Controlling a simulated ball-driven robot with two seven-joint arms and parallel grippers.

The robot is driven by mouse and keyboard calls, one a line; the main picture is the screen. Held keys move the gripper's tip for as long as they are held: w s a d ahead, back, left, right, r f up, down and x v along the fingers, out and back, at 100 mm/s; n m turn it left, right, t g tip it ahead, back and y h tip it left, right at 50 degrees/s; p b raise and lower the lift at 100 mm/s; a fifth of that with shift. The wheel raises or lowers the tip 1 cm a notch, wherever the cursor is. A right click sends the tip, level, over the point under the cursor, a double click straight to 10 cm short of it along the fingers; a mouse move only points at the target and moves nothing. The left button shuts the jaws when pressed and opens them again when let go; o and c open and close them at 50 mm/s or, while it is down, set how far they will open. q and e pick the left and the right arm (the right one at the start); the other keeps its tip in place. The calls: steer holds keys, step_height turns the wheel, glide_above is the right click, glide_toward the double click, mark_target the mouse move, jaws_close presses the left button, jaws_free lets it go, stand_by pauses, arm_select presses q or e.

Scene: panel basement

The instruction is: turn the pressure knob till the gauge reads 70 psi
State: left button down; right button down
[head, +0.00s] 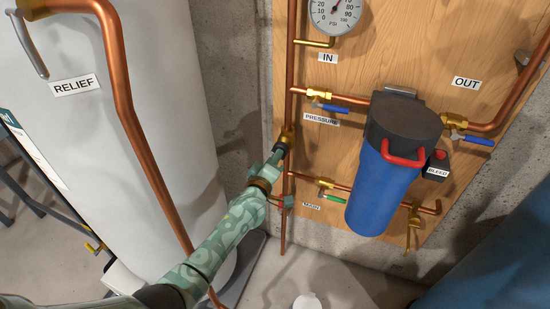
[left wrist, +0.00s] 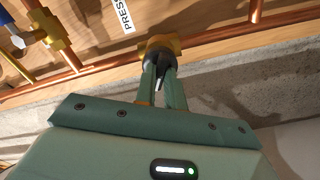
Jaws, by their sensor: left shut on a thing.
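The pressure knob (head: 279,148) is a small dark knob on a brass fitting of the left copper pipe, below and left of the PRESSURE label (head: 321,119). My left gripper (head: 279,153) is at it. In the left wrist view its two green fingers (left wrist: 161,84) are shut on the sides of the black knob (left wrist: 159,54), with the brass fitting behind. The fingers hide part of the knob. The gauge (head: 335,14) is cut off by the top edge; its dark needle points up and slightly right, and its exact reading cannot be told. My right gripper is out of view.
A blue filter housing (head: 378,192) with a red handle stands out from the wooden board (head: 350,68), right of the knob. Blue and green valve levers sit on pipes nearby. A white tank (head: 170,110) with a copper pipe stands left of my arm.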

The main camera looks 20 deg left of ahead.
arm_select(q)
steer(key=shift+f+n, duration=0.1)
steer(key=shift+n, duration=0.7)
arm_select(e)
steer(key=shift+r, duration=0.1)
arm_select(q)
steer(key=c, duration=1.5)
jaws_free()
